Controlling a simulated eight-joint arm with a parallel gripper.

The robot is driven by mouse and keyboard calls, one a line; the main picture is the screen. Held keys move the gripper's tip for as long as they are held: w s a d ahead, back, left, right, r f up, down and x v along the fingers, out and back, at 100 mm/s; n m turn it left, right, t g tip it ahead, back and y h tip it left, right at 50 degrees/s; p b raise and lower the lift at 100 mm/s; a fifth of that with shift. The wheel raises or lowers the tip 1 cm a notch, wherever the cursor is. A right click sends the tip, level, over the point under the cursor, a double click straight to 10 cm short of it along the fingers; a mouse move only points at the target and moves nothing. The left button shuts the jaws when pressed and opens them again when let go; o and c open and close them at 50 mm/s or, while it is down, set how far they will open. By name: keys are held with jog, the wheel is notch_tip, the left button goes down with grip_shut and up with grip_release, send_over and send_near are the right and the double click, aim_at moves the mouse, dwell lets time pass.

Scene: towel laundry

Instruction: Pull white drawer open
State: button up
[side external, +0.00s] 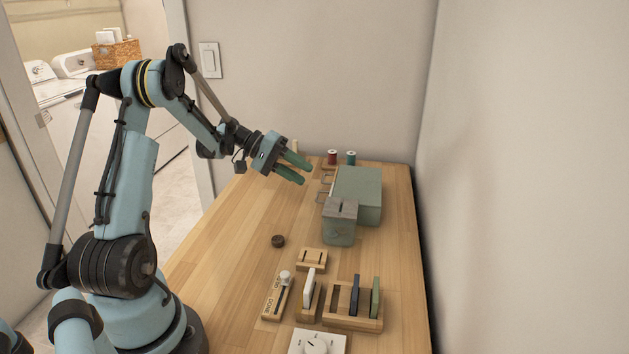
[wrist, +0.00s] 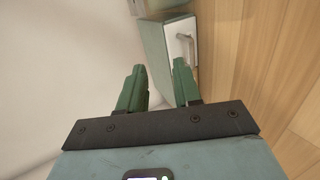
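A green cabinet (side external: 362,188) stands at the back right of the table. Wire-like handles (side external: 327,184) stick out from its left side. In the wrist view a pale, whitish front (wrist: 176,30) with a metal handle (wrist: 187,48) shows beyond my fingers; I take it for the white drawer, and it looks closed. My gripper (side external: 303,172) is open and empty, held above the table to the left of the cabinet. In the wrist view the two green fingers (wrist: 160,68) are apart, with the handle beyond the right finger and not between them.
A grey-topped slotted box (side external: 340,221) stands in front of the cabinet. Red (side external: 332,158) and green (side external: 351,158) spools are behind it. A dark round knob (side external: 278,241), wooden holders (side external: 353,317) and a white dial box (side external: 317,345) are nearer. The table's left side is clear.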

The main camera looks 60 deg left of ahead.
jog(key=s+a+f, duration=0.1)
jog(key=a, duration=0.1)
jog(key=s+a+f+t+h, duration=0.1)
jog(key=s+a+f, duration=0.1)
jog(key=s+a+f+t, duration=0.1)
jog(key=a, duration=0.1)
jog(key=shift+s+a+f+h, duration=0.2)
jog(key=shift+a+h, duration=0.1)
jog(key=shift+h, duration=0.1)
jog(key=shift+s+a+f+t, duration=0.2)
jog(key=shift+s+a+t, duration=0.05)
jog(key=shift+s+t, duration=0.1)
jog(key=x, duration=1.2)
grip_shut()
jog(key=shift+s, duration=0.1)
